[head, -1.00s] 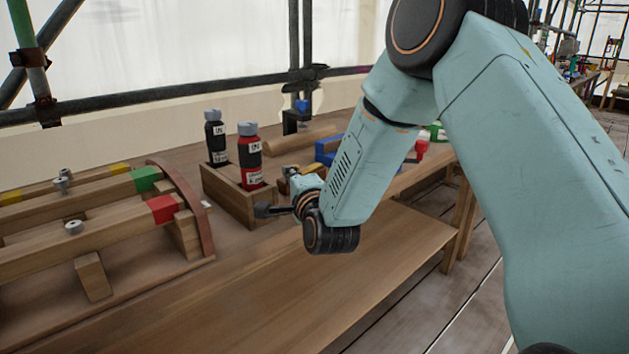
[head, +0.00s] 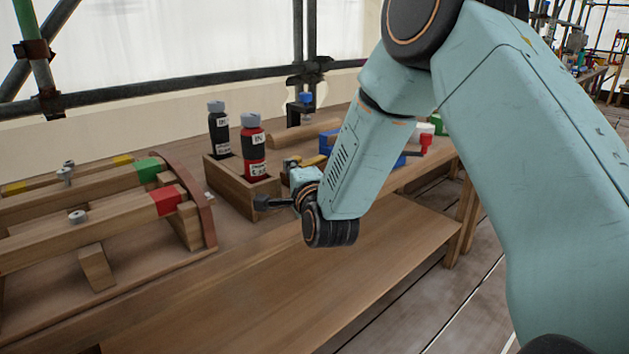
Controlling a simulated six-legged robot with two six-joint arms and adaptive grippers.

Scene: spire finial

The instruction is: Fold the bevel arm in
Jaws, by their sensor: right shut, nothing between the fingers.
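My right gripper (head: 265,203) is at the end of my pale blue arm, over the bench's front edge and in front of the wooden bottle box. Its dark fingers are shut, point left and hold nothing. A small yellow and dark tool (head: 293,164) lies behind the gripper, partly hidden by my wrist. I cannot tell whether it is the bevel, and no bevel arm shows clearly. My left gripper is not in view.
A wooden jig (head: 92,254) with a curved end and red, green and yellow marks fills the left of the bench. A black bottle (head: 219,135) and a red bottle (head: 252,152) stand in a wooden box (head: 229,191). A blue object (head: 328,142) is partly behind my arm.

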